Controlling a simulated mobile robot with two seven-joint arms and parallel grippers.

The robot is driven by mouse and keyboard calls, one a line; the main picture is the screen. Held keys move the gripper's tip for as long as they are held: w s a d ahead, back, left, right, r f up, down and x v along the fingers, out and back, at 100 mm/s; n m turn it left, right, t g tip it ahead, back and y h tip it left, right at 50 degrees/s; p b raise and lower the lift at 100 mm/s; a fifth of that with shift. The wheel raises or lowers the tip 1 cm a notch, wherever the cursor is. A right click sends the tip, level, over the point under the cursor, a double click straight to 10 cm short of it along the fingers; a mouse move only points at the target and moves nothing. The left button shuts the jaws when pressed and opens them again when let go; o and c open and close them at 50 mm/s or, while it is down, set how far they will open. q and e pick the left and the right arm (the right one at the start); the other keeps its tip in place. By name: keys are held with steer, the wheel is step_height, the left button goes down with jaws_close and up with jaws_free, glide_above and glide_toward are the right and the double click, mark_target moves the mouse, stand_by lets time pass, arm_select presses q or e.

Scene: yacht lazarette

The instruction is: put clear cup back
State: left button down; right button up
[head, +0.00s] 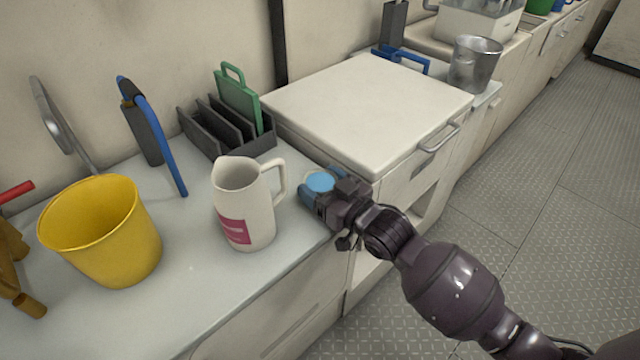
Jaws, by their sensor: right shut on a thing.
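My right gripper (319,186) reaches in from the lower right and is shut on a small round thing with a pale rim, which looks like the clear cup (319,182). Blue shows inside the rim and on both sides of it. The gripper covers much of the cup, so its walls and contents are hard to make out. It is at the right end of the pale counter, just right of the white pitcher and beside the raised white-topped cabinet. I cannot tell whether the cup touches the counter. My left gripper is not in view.
The white pitcher (243,205) stands close left of my gripper. A yellow bucket (103,235), a dark rack (205,137) with a green board (237,97), and the raised white-topped cabinet (365,105) surround it. A metal bucket (474,65) stands farther back. Bare counter (195,290) lies in front.

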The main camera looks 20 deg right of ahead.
steer(key=shift+f, duration=0.1)
steer(key=o, duration=0.7)
steer(key=shift+o, duration=1.1)
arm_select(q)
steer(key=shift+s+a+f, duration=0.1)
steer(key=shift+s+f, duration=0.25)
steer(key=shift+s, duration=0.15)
arm_select(e)
steer(key=shift+o, duration=0.2)
steer(key=shift+s+d+r, duration=0.2)
steer(key=shift+s, duration=0.3)
arm_select(q)
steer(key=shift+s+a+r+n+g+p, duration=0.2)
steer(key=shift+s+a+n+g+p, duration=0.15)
steer(key=shift+p, duration=0.8)
arm_select(e)
steer(key=v, duration=1.1)
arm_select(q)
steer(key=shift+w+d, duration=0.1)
